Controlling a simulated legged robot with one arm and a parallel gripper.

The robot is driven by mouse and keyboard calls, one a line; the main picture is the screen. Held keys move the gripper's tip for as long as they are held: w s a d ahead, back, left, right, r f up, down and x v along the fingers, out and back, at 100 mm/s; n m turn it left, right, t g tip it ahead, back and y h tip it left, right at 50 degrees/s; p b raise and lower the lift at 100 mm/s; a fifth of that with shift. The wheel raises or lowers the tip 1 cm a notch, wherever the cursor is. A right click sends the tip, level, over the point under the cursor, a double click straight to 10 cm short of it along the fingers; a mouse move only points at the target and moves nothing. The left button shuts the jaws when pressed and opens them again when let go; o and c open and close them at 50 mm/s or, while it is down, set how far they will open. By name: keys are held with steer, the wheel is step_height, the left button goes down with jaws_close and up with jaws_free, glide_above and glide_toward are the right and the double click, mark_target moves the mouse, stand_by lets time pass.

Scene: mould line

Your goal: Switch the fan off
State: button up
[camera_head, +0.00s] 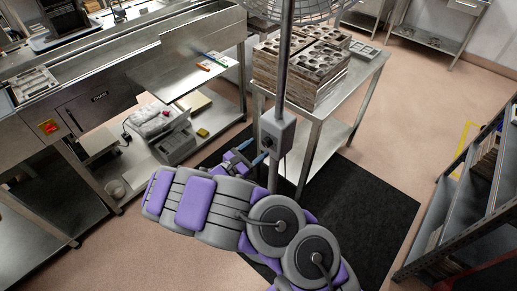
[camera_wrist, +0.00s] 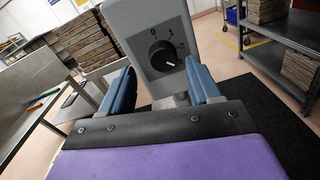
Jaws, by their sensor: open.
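The fan (camera_head: 300,8) stands on a tall grey pole, with only the lower part of its wire cage showing at the top of the head view. A grey control box (camera_head: 279,132) is fixed on the pole. In the wrist view the box carries a black round knob (camera_wrist: 163,56) with a white pointer line and a dial marked 0, 1, 2. The pointer aims to the lower right, away from the 0. My gripper (camera_head: 256,153) is open just in front of the box. Its blue fingers (camera_wrist: 160,92) sit apart, left and right below the knob, with nothing between them.
Behind the pole, a steel table (camera_head: 335,95) holds stacked mould trays (camera_head: 302,66). A steel counter (camera_head: 150,55) with a lower shelf runs along the left. A grey rack (camera_head: 465,190) stands at the right. A black mat (camera_head: 365,200) covers the floor around the pole.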

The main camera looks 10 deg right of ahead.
mark_target(265, 145)
steer(key=x, duration=0.3)
steer(key=shift+s+d, duration=0.2)
steer(key=shift+d, duration=0.15)
steer(key=shift+a, duration=0.6)
steer(key=shift+c, duration=1)
steer(key=shift+d, duration=0.35)
steer(key=c, duration=0.6)
steer(key=shift+c, duration=1.2)
